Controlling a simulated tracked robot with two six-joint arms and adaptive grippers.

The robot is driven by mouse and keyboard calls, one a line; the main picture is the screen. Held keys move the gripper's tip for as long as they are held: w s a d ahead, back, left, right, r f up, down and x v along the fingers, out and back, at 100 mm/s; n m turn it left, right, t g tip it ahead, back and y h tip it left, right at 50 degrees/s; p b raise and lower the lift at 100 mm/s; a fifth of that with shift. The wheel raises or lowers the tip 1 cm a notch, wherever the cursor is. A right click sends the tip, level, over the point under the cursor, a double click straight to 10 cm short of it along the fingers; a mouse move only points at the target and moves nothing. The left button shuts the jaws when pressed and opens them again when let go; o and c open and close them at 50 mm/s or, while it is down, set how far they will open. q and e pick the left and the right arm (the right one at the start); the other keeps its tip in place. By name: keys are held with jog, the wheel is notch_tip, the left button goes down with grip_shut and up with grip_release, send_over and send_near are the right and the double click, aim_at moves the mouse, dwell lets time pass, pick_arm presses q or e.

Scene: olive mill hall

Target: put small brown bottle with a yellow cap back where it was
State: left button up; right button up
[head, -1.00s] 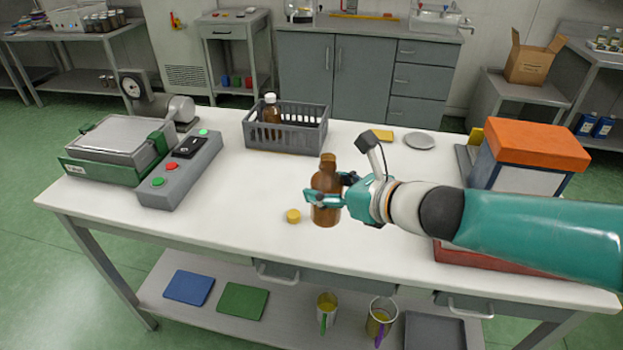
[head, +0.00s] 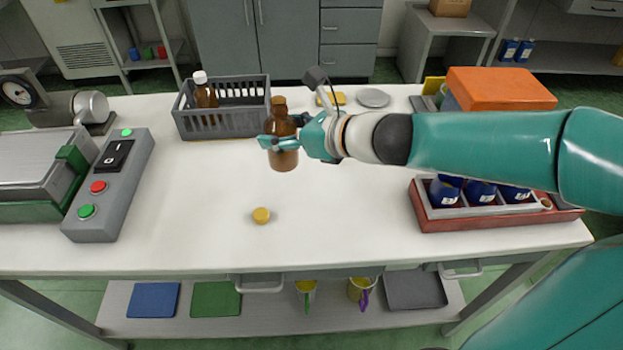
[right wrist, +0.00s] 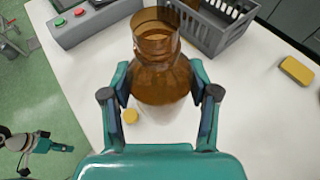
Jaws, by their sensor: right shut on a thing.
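My right gripper (head: 281,143) is shut on a small brown bottle (head: 279,109), held upright. The bottle also shows in the right wrist view (right wrist: 158,75) between the two fingers (right wrist: 160,98), and its neck is open with no cap on it. I cannot tell for sure whether its base is clear of the table. A yellow cap (head: 261,215) lies loose on the white table (head: 330,220), nearer the front edge than the bottle. What looks like my left gripper (right wrist: 48,146) shows small at the lower left of the right wrist view, its fingers unclear.
A grey crate (head: 225,125) holding a white-capped brown bottle (head: 205,96) stands behind left. A control box (head: 112,190) is at left. A red crate with blue bottles (head: 425,205) and an orange-lidded box (head: 500,88) stand right.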

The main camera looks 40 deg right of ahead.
jog(key=shift+r, duration=0.1)
